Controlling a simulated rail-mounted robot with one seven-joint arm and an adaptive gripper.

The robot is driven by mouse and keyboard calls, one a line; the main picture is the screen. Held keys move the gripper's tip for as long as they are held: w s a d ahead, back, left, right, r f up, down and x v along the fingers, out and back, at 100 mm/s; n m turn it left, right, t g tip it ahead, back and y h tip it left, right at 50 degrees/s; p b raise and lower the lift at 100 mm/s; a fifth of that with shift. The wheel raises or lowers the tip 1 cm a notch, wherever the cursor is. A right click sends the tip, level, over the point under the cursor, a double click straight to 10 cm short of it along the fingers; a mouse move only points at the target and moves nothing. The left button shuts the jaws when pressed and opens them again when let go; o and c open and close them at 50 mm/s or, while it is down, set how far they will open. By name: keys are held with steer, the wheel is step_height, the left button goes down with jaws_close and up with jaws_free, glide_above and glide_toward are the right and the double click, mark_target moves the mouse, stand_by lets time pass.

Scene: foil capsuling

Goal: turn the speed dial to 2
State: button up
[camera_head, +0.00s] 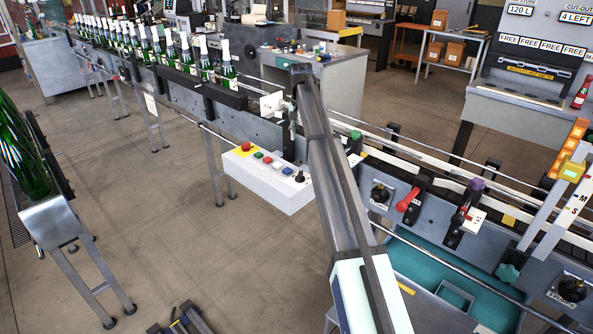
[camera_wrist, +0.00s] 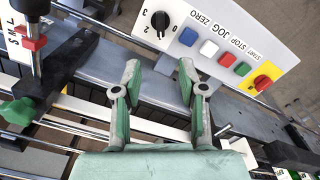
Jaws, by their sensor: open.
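The speed dial (camera_wrist: 160,20) is a black round knob at the left end of a white control box (camera_wrist: 240,50) in the wrist view, with small digits around it. In the head view the dial (camera_head: 299,177) sits at the right end of the white box (camera_head: 275,191). My gripper (camera_wrist: 160,72) is open and empty. Its fingers appear below the dial in the wrist view, apart from it. In the head view my arm hides most of my gripper.
Beside the dial are several coloured buttons (camera_wrist: 208,48) and a red emergency button (camera_wrist: 263,81) on yellow. A black clamp with a green knob (camera_wrist: 20,110) stands at left. Foil-topped bottles (camera_head: 150,45) stand on the conveyor. Another black knob (camera_head: 380,193) sits right of my arm.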

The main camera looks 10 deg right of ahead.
mark_target(300, 173)
step_height(300, 173, down, 17)
steer(key=p, duration=0.4)
stand_by(0.4)
jaws_close()
